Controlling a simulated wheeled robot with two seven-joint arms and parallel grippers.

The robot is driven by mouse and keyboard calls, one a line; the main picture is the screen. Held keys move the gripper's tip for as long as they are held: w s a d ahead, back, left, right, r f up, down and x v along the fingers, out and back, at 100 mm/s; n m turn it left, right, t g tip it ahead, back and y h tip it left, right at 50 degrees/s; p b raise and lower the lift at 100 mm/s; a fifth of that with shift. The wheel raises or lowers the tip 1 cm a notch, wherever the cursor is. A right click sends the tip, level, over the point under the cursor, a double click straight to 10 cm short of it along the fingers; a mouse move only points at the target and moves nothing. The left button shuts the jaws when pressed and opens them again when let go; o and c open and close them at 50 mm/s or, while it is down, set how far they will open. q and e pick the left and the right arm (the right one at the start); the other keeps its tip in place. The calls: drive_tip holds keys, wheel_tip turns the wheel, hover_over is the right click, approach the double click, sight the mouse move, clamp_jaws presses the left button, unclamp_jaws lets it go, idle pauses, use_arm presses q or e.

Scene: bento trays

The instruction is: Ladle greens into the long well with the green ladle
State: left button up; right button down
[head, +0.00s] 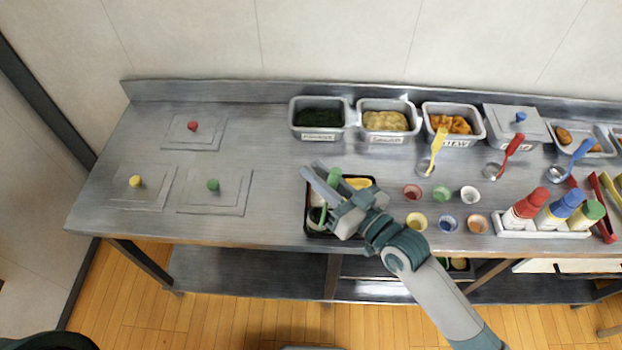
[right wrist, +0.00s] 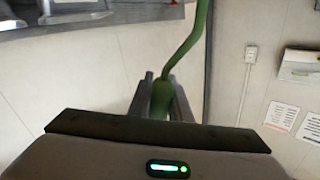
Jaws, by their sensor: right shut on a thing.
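My right gripper (head: 323,182) is shut on the green ladle, over the black bento tray (head: 310,234) at the front middle of the counter. The green handle (right wrist: 161,98) sits between the fingers in the right wrist view; its end (head: 334,176) shows in the head view. The ladle's bowl is hard to make out, and I cannot tell what is in it. The gripper hides much of the tray. Something green shows at its left side and something yellow at its back. The dark greens fill a labelled steel pan (head: 319,133) at the back. My left gripper is not in view.
Pans of pale food (head: 386,121) and orange food (head: 448,125) stand right of the greens. Yellow (head: 438,144), red (head: 512,146) and blue (head: 578,152) ladles stand before the pans. Small cups (head: 442,194) and a bottle rack (head: 545,233) lie right. Knobbed lids (head: 213,186) lie left.

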drive_tip(key=w+d+f+m+b, duration=0.6)
drive_tip(key=f+m+b, duration=0.1)
drive_tip(key=m, duration=0.4)
drive_tip(key=shift+w+d+f+m, duration=0.25)
drive_tip(key=shift+w+d+m, duration=0.1)
drive_tip(key=shift+w+m, duration=0.05)
idle(0.4)
drive_tip(key=shift+w, duration=0.1)
idle(1.2)
